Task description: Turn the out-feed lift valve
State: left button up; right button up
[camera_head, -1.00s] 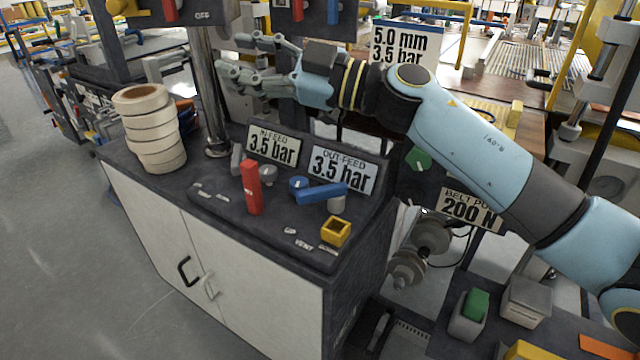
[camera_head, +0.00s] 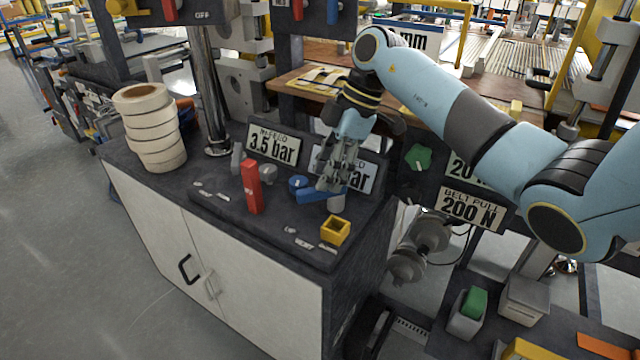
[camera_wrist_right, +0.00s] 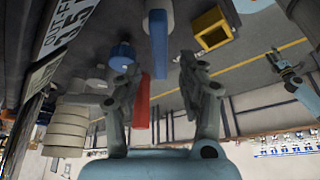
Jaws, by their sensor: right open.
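My left gripper is not in view.
A red upright lever (camera_head: 252,187) stands left of the blue one, below the IN-FEED sign (camera_head: 273,146). A yellow open box (camera_head: 336,231) sits at the console's front right corner. A stack of tape rolls (camera_head: 150,128) stands at the cabinet's left.

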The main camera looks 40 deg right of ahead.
aim_at(322, 192)
jog(key=shift+x, duration=1.8)
grip_shut()
